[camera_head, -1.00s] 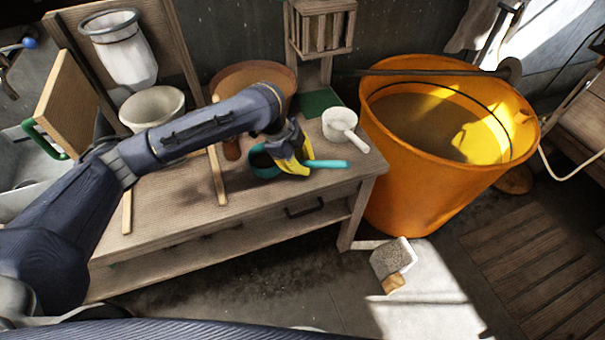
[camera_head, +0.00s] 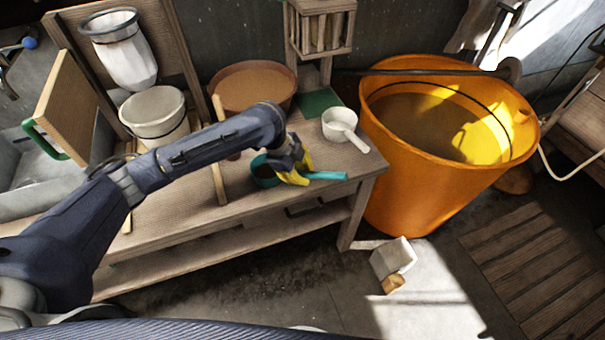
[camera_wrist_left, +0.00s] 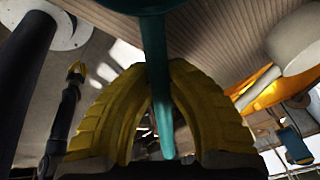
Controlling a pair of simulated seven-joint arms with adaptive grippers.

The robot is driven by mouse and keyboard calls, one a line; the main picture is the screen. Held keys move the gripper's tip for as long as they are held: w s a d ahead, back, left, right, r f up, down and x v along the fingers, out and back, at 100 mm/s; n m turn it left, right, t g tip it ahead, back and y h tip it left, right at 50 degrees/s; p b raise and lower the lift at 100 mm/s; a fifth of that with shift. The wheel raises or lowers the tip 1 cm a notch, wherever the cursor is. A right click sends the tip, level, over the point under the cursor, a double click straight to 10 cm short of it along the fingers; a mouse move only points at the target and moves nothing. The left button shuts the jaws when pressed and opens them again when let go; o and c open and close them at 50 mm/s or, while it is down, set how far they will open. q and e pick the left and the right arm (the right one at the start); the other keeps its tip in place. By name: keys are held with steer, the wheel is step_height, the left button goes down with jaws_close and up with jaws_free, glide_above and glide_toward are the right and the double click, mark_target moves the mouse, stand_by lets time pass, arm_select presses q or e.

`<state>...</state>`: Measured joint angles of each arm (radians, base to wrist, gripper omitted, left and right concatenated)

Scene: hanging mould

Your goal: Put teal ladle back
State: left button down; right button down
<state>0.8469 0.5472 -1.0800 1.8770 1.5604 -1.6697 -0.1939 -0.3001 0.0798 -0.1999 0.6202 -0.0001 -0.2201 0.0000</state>
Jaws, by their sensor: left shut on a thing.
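The teal ladle (camera_head: 266,171) is at the front of the wooden bench in the head view, its cup to the left and its handle pointing right. My left gripper (camera_head: 296,177) has its yellow fingers shut on the handle. In the left wrist view the teal handle (camera_wrist_left: 157,70) runs between the two yellow fingers (camera_wrist_left: 158,110). I cannot tell whether the ladle touches the bench top. My right gripper is not in the head view; in the left wrist view a small yellow-tipped dark arm (camera_wrist_left: 72,90), mine, shows far off.
A white ladle (camera_head: 339,122) lies right of the gripper, near a green mat (camera_head: 318,101). A brown bowl (camera_head: 252,86) and white bucket (camera_head: 154,114) stand behind. A large orange tub (camera_head: 420,185) stands to the right.

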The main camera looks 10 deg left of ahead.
arm_select(q)
steer(key=c, duration=1.4)
jaws_free()
steer(key=shift+f, duration=0.1)
steer(key=shift+o, duration=0.2)
steer(key=shift+a+r, duration=0.1)
steer(key=shift+r, duration=0.25)
steer(key=s+a, duration=0.1)
steer(key=a, duration=0.3)
steer(key=s+a, duration=0.1)
steer(key=a, duration=0.2)
steer(key=s+a, duration=0.2)
steer(key=a, duration=0.2)
steer(key=shift+a+r, duration=0.3)
steer(key=shift+r, duration=0.05)
